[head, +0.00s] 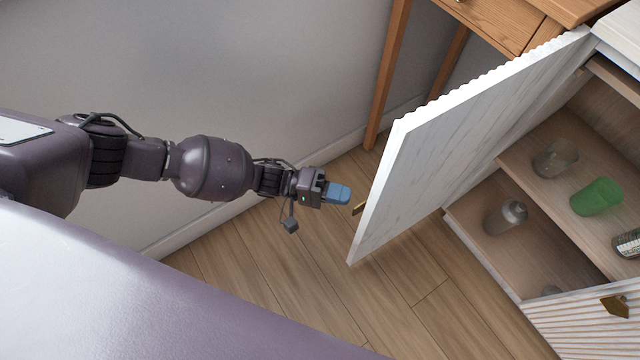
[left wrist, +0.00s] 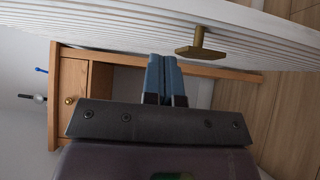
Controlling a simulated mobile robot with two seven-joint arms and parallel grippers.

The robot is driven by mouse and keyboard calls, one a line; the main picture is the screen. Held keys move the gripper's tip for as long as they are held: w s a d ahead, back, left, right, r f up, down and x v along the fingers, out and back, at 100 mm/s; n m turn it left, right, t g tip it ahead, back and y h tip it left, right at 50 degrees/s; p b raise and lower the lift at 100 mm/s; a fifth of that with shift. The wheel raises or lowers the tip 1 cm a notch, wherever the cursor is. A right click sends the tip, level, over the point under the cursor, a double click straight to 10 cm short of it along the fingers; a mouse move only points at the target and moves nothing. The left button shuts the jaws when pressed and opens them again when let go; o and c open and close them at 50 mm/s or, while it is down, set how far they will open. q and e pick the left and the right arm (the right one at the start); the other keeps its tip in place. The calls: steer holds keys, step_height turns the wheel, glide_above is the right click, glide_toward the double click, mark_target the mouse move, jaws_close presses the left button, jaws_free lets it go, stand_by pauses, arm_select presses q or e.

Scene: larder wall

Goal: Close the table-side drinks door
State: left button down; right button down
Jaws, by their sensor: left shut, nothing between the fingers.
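The white drinks door (head: 460,125) stands wide open, swung out from the cabinet on the table side. Its ribbed outer face (left wrist: 150,25) and a brass handle (left wrist: 202,45) show in the left wrist view; the handle (head: 359,208) also juts out near the door's free edge in the head view. My left gripper (head: 338,194) is shut and empty, with blue fingertips just left of the door's free edge, on its outer side. The fingertips (left wrist: 163,62) point toward the ribbed face beside the handle; I cannot tell whether they touch it. My right gripper is not in view.
The open cabinet shelf (head: 545,185) holds a green cup (head: 597,197), a clear glass (head: 555,158) and a can (head: 628,243); a bottle (head: 506,217) stands lower. Another ribbed door (head: 585,325) is at lower right. A wooden table (head: 500,25) stands behind the open door. Floor below is clear.

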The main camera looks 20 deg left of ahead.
arm_select(q)
steer(key=shift+s+d, duration=0.65)
steer(key=shift+d, duration=0.2)
steer(key=shift+s+d, duration=0.6)
steer(key=shift+d, duration=0.2)
steer(key=shift+s+d, duration=0.1)
